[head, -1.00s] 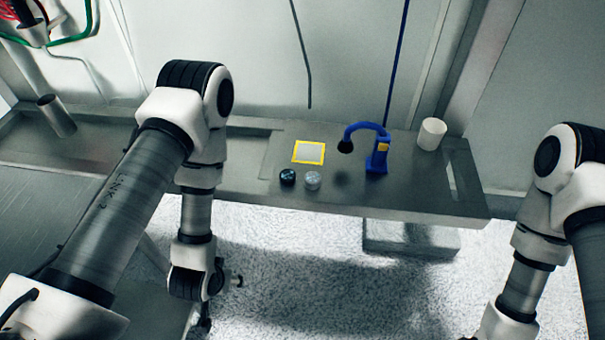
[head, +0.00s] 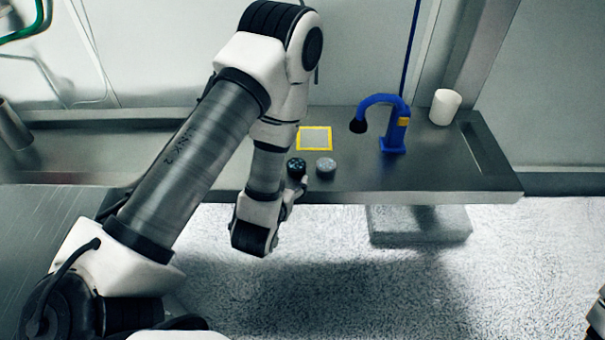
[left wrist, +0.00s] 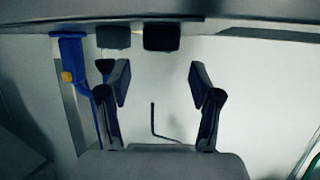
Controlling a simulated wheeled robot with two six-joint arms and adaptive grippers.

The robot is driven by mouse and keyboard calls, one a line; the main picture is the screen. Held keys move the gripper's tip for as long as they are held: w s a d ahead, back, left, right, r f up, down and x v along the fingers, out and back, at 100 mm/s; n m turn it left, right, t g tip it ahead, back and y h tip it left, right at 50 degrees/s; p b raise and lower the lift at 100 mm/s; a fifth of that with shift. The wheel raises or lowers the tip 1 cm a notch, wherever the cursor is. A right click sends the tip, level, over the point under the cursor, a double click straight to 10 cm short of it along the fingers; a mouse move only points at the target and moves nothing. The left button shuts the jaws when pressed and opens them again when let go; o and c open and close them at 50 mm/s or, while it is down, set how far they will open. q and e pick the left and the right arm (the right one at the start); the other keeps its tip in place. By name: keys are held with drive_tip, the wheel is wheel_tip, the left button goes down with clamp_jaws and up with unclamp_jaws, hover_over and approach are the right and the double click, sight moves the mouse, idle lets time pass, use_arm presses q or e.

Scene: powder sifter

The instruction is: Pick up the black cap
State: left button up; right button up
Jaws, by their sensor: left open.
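The black cap (head: 296,166) stands near the front edge of the grey table, left of a similar grey cap (head: 325,165). My left gripper (head: 299,184) is just in front of the black cap and partly hidden by my own wrist. In the left wrist view, which looks upside down, its two fingers (left wrist: 160,84) are spread with nothing between them. The black cap (left wrist: 162,37) is beyond the fingertips there, with the grey cap (left wrist: 113,36) to its left. My right gripper is out of view.
Behind the caps lies a yellow-framed square (head: 301,139). A blue curved stand (head: 393,143) with a black tip is to the right, and a white cup (head: 445,107) is at the back right. The table (head: 450,175) is bare at its front right.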

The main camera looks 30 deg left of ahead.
sight(293, 172)
use_arm(q)
drive_tip(key=x, duration=0.7)
drive_tip(key=shift+w+a+f, duration=0.15)
drive_tip(key=shift+f, duration=0.2)
drive_tip(key=c, duration=0.8)
